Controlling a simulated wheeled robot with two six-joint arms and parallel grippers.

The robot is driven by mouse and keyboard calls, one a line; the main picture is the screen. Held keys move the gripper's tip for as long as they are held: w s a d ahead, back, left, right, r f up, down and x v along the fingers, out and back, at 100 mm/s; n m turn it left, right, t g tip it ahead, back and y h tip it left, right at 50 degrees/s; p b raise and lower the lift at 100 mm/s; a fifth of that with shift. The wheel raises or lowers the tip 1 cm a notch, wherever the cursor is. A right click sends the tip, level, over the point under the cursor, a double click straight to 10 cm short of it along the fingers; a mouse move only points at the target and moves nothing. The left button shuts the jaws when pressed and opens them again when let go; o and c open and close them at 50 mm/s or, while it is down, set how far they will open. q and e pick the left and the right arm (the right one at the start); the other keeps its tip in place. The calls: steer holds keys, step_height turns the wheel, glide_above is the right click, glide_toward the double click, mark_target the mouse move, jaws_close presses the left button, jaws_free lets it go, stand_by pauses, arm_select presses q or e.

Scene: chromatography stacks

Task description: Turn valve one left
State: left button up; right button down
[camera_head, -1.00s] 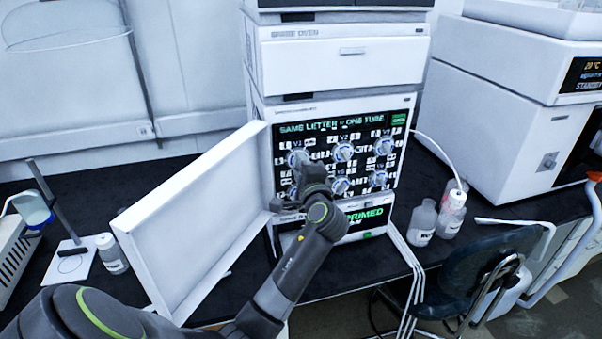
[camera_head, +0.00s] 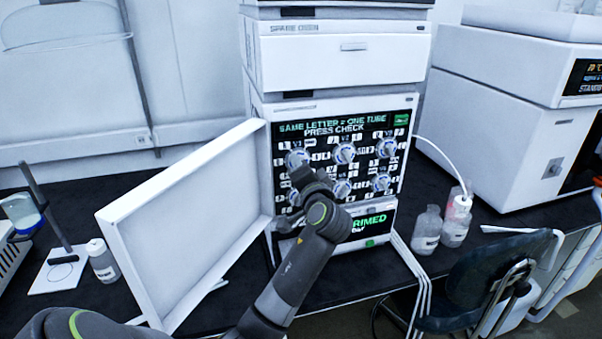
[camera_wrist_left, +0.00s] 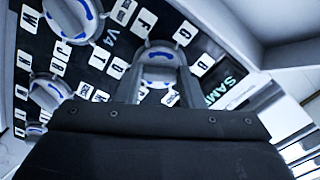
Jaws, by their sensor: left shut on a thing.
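The valve one knob (camera_head: 297,158), round and pale with a blue mark, is at the upper left of the dark valve panel (camera_head: 331,140). My left gripper (camera_head: 299,171) reaches the panel from below and hides much of the knob beneath. In the left wrist view the two fingers of my left gripper (camera_wrist_left: 158,85) sit on either side of a pale knob (camera_wrist_left: 159,55) with a blue arc, shut on it. This knob is the one nearest the panel's "SAME" text, with V4 beside it. My right gripper is not in view.
A white open door (camera_head: 190,220) stands left of the panel, close to my left arm. Several other knobs, such as the V2 knob (camera_head: 345,152), are close by. Bottles (camera_head: 427,231) stand on the bench at right. A dark chair (camera_head: 485,280) is in front.

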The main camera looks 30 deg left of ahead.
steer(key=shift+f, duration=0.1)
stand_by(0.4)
arm_select(q)
steer(key=o, duration=1)
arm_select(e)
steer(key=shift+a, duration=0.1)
arm_select(q)
steer(key=shift+f, duration=0.1)
